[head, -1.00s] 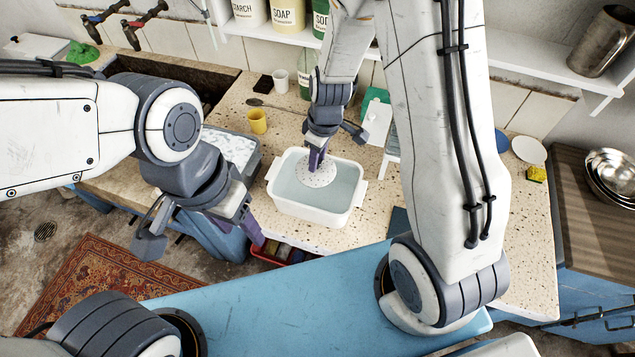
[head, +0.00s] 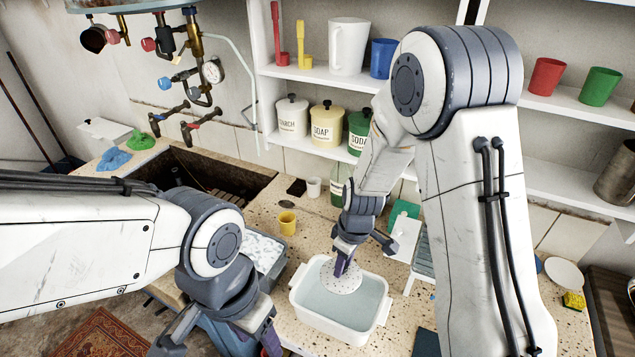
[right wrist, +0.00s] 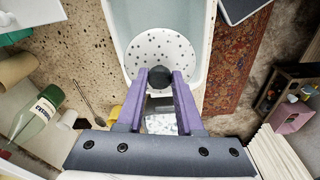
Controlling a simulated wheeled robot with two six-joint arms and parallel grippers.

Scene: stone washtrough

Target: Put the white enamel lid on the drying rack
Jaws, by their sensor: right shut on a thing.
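The white enamel lid (head: 341,280), dotted with dark specks, is at the white basin (head: 330,328) of water, near its back side. I cannot tell whether it touches the water. My right gripper (head: 342,264) is shut on its dark knob, which shows between the purple fingers in the right wrist view (right wrist: 160,76). My left gripper (head: 222,341) is open and empty at the bottom, left of the basin. A white-framed slatted stand (head: 424,262), likely the drying rack, is right of the basin, partly hidden by my right arm.
A yellow cup (head: 287,223), a white cup (head: 314,187) and a green bottle (head: 337,184) stand behind the basin. A tub of suds (head: 266,247) is left of it. Shelves with canisters (head: 326,125) rise behind. A yellow sponge (head: 573,301) lies far right.

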